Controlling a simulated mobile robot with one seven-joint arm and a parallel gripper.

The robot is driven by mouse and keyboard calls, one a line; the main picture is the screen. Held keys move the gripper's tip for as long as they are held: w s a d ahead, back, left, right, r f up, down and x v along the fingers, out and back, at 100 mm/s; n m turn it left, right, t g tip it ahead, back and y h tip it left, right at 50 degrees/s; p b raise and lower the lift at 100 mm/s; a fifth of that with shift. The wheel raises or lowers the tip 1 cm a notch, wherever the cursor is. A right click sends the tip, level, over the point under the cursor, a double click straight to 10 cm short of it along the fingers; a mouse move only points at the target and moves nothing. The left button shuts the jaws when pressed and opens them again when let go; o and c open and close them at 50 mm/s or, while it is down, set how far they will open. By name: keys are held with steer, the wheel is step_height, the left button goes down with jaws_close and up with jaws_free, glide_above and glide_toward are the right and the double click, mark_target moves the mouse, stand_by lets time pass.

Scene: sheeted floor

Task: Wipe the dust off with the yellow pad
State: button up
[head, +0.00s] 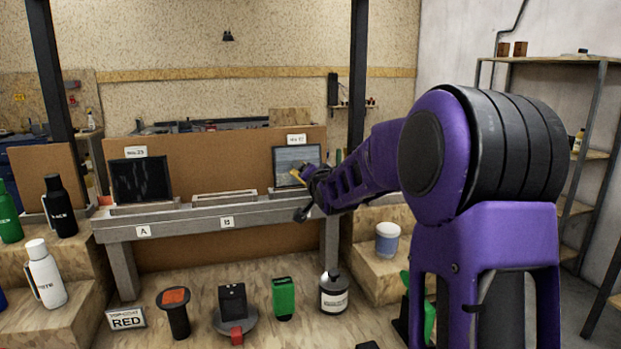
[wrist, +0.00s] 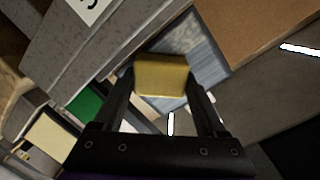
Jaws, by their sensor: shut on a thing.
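My gripper (head: 304,180) is shut on the yellow pad (wrist: 160,75), which sits between its fingertips (wrist: 162,84) in the wrist view. In the head view only a thin yellow edge of the pad shows at the gripper. A grey-blue, hazy panel (head: 297,156) stands on the bench's right part, and the gripper is at its lower right. The panel also shows in the wrist view (wrist: 203,50), behind the pad; I cannot tell whether they touch. A second, dark panel (head: 140,180) with pale streaks stands at the bench's left.
The grey bench (head: 190,223) carries an empty low holder (head: 224,197) between the panels. A white bottle (head: 46,273) and others stand on wooden steps at left. A white tub (head: 387,240) stands at right. Several items, including a green one (head: 283,298), stand in front.

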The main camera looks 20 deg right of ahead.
mark_target(294, 176)
steer(key=shift+a+b, duration=0.9)
steer(key=shift+a, duration=0.75)
steer(key=shift+a+f+b, duration=0.15)
steer(key=shift+a+b, duration=0.75)
steer(key=shift+a, duration=0.05)
steer(key=shift+a+r, duration=0.2)
steer(key=shift+a, duration=0.75)
steer(key=shift+s, duration=0.15)
steer(key=shift+s+r, duration=0.2)
steer(key=shift+s, duration=1.25)
steer(key=shift+s+r, duration=0.2)
steer(key=shift+s, duration=1.25)
